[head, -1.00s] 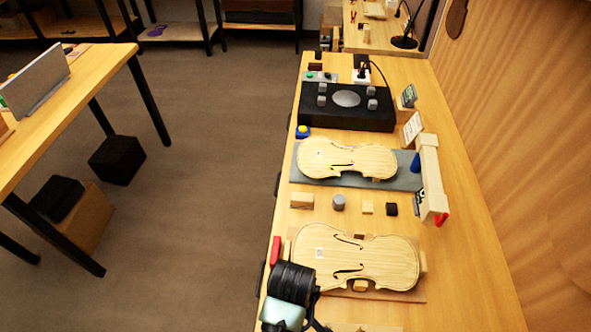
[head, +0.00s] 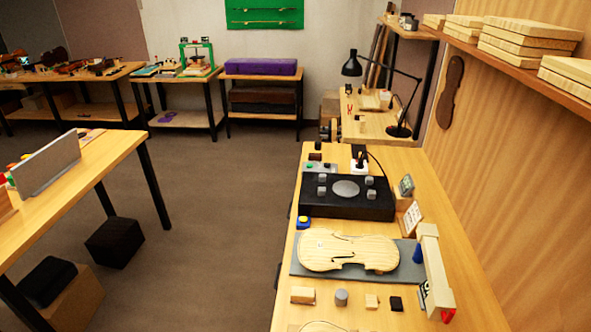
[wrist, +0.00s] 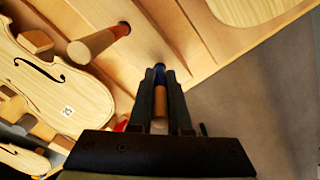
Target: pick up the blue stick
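The blue stick (wrist: 160,72) is in the wrist view, with a blue far end and an orange-brown wooden body. My gripper (wrist: 161,82) has one finger on each side of it, close against its sides, and looks shut on it. The fingers hide part of the stick. Whether its blue end touches the wooden surface beyond, I cannot tell. I do not make out the stick or my gripper in the head view.
Another wooden stick (wrist: 98,42) with a red end is up and left of my gripper. A violin plate (wrist: 50,85) lies at the left. In the head view, a violin plate (head: 345,251), a black device (head: 346,197) and small blocks sit on the bench (head: 440,218).

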